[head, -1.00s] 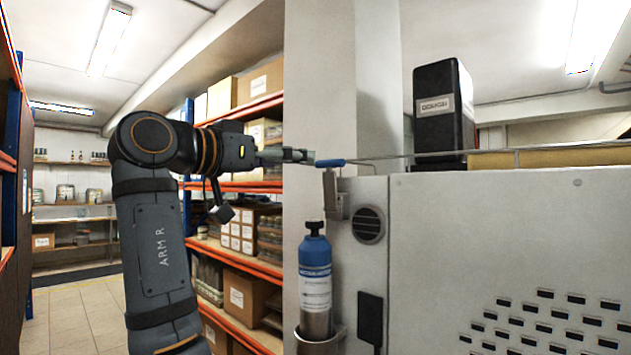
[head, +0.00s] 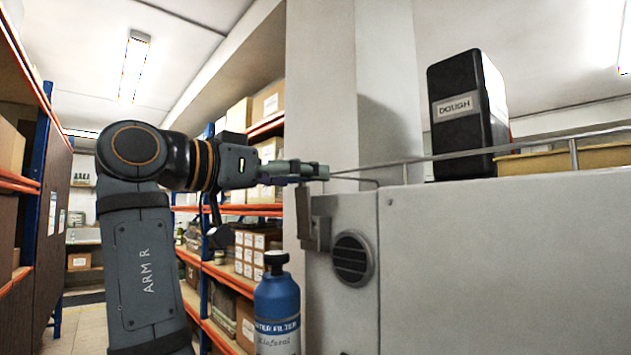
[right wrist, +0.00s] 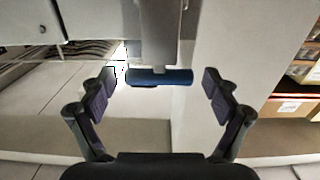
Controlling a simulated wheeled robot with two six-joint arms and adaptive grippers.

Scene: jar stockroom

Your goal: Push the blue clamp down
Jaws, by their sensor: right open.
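The blue clamp's bar (right wrist: 160,77) lies crosswise between the fingers in the right wrist view, in front of a grey bracket (right wrist: 161,35). My right gripper (right wrist: 160,88) is open, with one finger on each side of the bar and a gap at both ends. In the head view my right gripper (head: 318,172) reaches the upper corner of the grey cabinet (head: 480,260). It hides the blue bar there; the clamp's grey bracket (head: 313,220) shows just below. My left gripper is in neither view.
A blue filter bottle (head: 277,318) stands below the clamp, beside a round vent (head: 352,258). A black DOUGH box (head: 468,115) stands on the cabinet top behind a thin rail (head: 480,153). Shelves with cartons (head: 262,250) are behind my arm.

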